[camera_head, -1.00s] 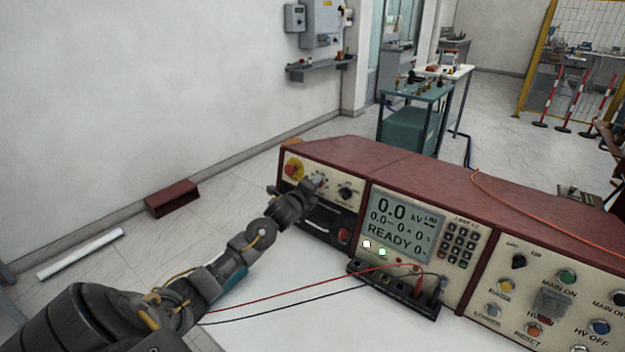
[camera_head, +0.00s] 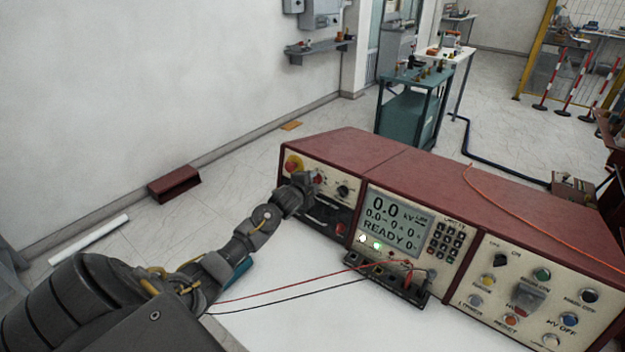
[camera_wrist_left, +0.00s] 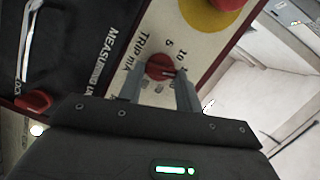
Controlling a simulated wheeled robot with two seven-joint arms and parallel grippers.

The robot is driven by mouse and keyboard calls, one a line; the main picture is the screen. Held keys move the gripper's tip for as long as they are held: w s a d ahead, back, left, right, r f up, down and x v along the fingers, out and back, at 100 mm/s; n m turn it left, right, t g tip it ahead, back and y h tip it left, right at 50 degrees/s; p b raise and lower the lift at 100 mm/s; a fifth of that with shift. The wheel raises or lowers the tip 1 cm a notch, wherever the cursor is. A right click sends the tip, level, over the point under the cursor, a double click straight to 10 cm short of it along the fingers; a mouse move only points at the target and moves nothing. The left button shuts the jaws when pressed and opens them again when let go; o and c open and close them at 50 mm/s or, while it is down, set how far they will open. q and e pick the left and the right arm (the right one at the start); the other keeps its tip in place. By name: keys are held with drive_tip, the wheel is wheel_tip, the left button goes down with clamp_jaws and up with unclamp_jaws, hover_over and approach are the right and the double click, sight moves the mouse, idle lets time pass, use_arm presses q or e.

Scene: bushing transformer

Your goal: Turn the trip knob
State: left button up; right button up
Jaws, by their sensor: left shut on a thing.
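The trip knob (camera_wrist_left: 159,67) is a red round knob with a pale pointer line, on the cream panel under the "TRIP mA" lettering in the left wrist view. My left gripper (camera_wrist_left: 160,80) has its two fingers on either side of the knob and is shut on it. In the head view my left gripper (camera_head: 300,184) is at the left end of the red console (camera_head: 345,150), and its wrist hides part of the panel there. My right gripper is not in view.
A red and yellow emergency button (camera_head: 292,165) sits close to the gripper. A black panel section labelled "MEASURING" (camera_wrist_left: 75,50) adjoins the knob panel. Red and black leads (camera_head: 290,291) cross the white tabletop (camera_head: 330,325) in front of the console.

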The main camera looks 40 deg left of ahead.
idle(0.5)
use_arm(q)
drive_tip(key=o, duration=1)
drive_tip(key=shift+a, duration=0.1)
drive_tip(key=b+v, duration=0.1)
drive_tip(key=v, duration=1)
